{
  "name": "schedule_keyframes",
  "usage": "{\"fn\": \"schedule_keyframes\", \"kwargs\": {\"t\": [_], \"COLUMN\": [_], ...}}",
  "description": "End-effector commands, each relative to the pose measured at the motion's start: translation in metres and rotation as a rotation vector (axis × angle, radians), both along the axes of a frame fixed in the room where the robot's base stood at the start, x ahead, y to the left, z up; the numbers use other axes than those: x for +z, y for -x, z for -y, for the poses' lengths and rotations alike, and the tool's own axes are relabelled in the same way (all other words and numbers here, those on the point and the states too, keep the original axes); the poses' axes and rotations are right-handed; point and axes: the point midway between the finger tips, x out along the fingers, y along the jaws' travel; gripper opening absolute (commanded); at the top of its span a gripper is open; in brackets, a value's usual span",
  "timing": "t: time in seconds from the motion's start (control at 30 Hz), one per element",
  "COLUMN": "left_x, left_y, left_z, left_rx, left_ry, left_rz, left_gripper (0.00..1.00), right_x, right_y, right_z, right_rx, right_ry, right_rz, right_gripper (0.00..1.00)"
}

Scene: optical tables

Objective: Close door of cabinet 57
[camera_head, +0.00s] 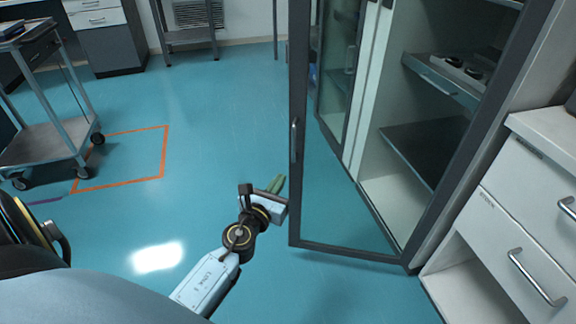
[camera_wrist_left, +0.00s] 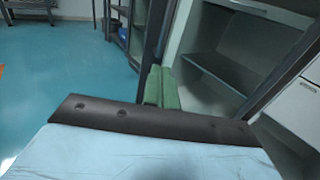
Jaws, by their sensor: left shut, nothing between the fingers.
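The cabinet (camera_head: 355,95) stands at the right in the head view, with shelves inside. Its glass door (camera_head: 297,190) has a dark frame and stands wide open, swung out toward me, hinged on the right. A vertical handle (camera_head: 294,140) is on the door's left frame bar. My left gripper (camera_head: 277,184) is shut and empty, with green fingers, beside the lower left part of the door frame. I cannot tell whether it touches the door. In the left wrist view the green fingers (camera_wrist_left: 161,88) lie together in front of the cabinet opening (camera_wrist_left: 215,60). My right gripper is not in view.
A white drawer unit (camera_head: 510,210) stands right of the cabinet. A metal cart (camera_head: 45,140) stands at the left by an orange floor marking (camera_head: 165,150). The blue floor (camera_head: 215,120) between cart and door is clear.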

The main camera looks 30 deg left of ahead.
Motion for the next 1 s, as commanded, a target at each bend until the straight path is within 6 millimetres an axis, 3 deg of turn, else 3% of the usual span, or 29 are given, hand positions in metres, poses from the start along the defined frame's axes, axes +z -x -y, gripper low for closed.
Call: {"fn": "schedule_keyframes", "kwargs": {"t": [0.2, 0.4, 1.0], "left_x": [0.0, -0.001, -0.001], "left_y": [-0.04, -0.059, -0.064], "left_z": [-0.008, -0.011, -0.013], "left_rx": [0.002, 0.0, -0.009], "left_ry": [0.002, 0.003, 0.002], "left_rz": [0.001, 0.001, 0.001], "left_gripper": [0.0, 0.0, 0.0], "right_x": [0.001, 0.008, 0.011], "right_y": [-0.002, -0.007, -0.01], "right_z": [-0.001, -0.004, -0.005], "right_rx": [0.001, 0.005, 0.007], "right_ry": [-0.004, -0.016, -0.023], "right_rz": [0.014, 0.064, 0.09], "right_gripper": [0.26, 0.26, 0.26]}}
